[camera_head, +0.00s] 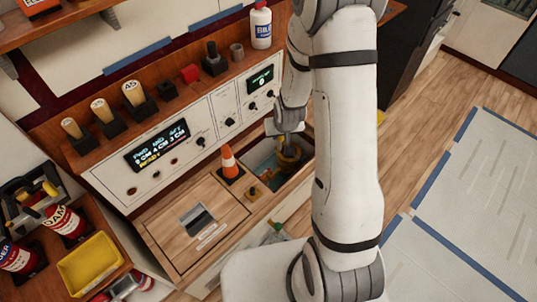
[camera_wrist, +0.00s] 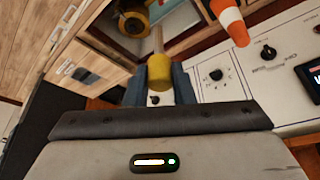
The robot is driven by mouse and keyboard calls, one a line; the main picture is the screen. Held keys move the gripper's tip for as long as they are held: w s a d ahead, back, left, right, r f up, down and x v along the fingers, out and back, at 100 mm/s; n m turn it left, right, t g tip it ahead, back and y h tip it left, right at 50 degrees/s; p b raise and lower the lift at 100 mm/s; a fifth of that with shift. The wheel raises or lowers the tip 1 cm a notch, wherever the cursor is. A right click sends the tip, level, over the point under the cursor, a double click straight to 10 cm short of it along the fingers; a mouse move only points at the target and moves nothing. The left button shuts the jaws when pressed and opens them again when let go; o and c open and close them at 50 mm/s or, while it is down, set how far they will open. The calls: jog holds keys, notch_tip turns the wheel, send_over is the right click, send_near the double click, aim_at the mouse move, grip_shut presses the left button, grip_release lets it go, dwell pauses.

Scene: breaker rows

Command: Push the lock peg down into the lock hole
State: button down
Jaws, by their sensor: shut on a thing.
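The lock peg (camera_wrist: 159,72) has a yellow cylindrical head and a thin tan shaft. My gripper (camera_wrist: 158,84) is shut on the head, with a dark finger on each side, and the shaft points away from the wrist camera. In the head view my gripper (camera_head: 287,131) is over an open recess in the counter, and my arm hides part of it. A brass-yellow round fitting (camera_wrist: 134,22) shows beyond the peg in the wrist view. I cannot make out the lock hole or whether the shaft tip is in it.
An orange and white cone (camera_head: 230,163) stands left of the recess (camera_head: 262,160). A white control panel (camera_head: 215,125) with dials and displays rises behind. A white bottle (camera_head: 260,26) stands on the ledge above.

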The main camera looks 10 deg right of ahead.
jog(key=b, duration=3.2)
send_over(270, 179)
jog(key=w, duration=0.1)
notch_tip(270, 179, down, 31)
jog(key=shift+w+d+f+n, duration=0.25)
jog(key=shift+d+f+n, duration=0.05)
jog(key=shift+f+n, duration=0.1)
jog(key=shift+b, duration=0.4)
notch_tip(270, 179, down, 6)
jog(key=b, duration=0.5)
jog(key=shift+r, duration=0.15)
jog(key=shift+f+b, duration=2.1)
jog(key=shift+f, duration=0.25)
jog(key=c, duration=1.1)
grip_release()
jog(key=shift+c, duration=0.2)
